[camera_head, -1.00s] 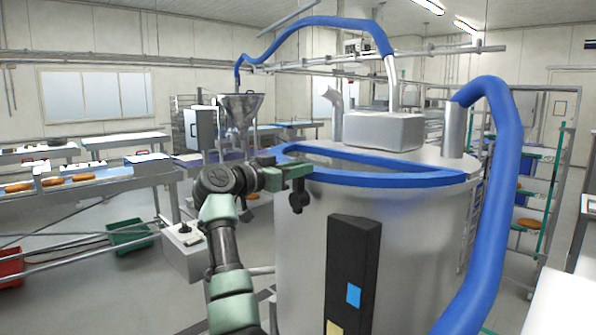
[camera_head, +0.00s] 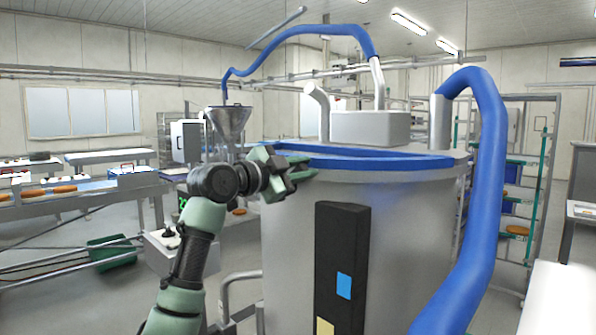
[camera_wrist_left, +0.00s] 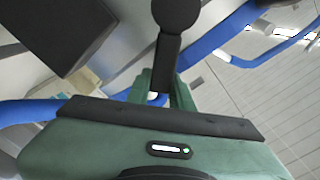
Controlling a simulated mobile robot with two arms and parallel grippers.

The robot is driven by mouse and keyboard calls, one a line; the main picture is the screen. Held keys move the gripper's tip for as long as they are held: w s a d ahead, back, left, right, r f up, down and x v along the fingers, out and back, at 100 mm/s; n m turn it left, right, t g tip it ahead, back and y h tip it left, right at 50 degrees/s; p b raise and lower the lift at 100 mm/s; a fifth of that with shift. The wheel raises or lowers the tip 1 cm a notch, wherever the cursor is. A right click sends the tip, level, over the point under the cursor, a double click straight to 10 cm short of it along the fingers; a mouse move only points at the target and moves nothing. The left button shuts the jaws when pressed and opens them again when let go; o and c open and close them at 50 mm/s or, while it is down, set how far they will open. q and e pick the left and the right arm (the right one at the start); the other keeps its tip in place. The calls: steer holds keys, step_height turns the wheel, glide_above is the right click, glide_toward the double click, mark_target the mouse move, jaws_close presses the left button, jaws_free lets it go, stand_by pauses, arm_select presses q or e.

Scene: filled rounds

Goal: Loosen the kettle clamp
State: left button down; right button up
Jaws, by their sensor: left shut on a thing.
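The kettle (camera_head: 415,215) is a large steel drum with a blue-edged opening on top and stands in the middle of the head view. My left gripper (camera_head: 293,172) is at the left side of its rim. In the left wrist view the kettle clamp (camera_wrist_left: 167,55) shows as a black stem with a round knob end, and my left gripper (camera_wrist_left: 163,88) is shut on it. In the head view the green fingers hide most or all of the clamp. My right gripper is not in view.
A tall black panel (camera_head: 341,260) with blue and yellow patches stands out from the kettle's front. A thick blue hose (camera_head: 487,190) curves down the kettle's right side. A steel funnel (camera_head: 229,122) and tables with bread (camera_head: 63,189) lie to the left.

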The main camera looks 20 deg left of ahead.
arm_select(q)
steer(key=shift+s+d+f+m, duration=0.1)
steer(key=shift+d+f+m, duration=0.25)
steer(key=shift+f+m, duration=0.8)
steer(key=shift+s+d+f+m, duration=0.25)
steer(key=shift+f+m, duration=0.45)
steer(key=shift+m, duration=0.9)
steer(key=shift+d+f+m, duration=0.4)
steer(key=shift+f+m, duration=0.55)
steer(key=shift+m, duration=0.4)
steer(key=shift+f, duration=0.1)
steer(key=c, duration=1.2)
jaws_free()
steer(key=shift+c, duration=0.2)
steer(key=b+v, duration=0.3)
steer(key=v, duration=0.4)
steer(key=shift+s+a, duration=0.15)
steer(key=shift+s, duration=0.25)
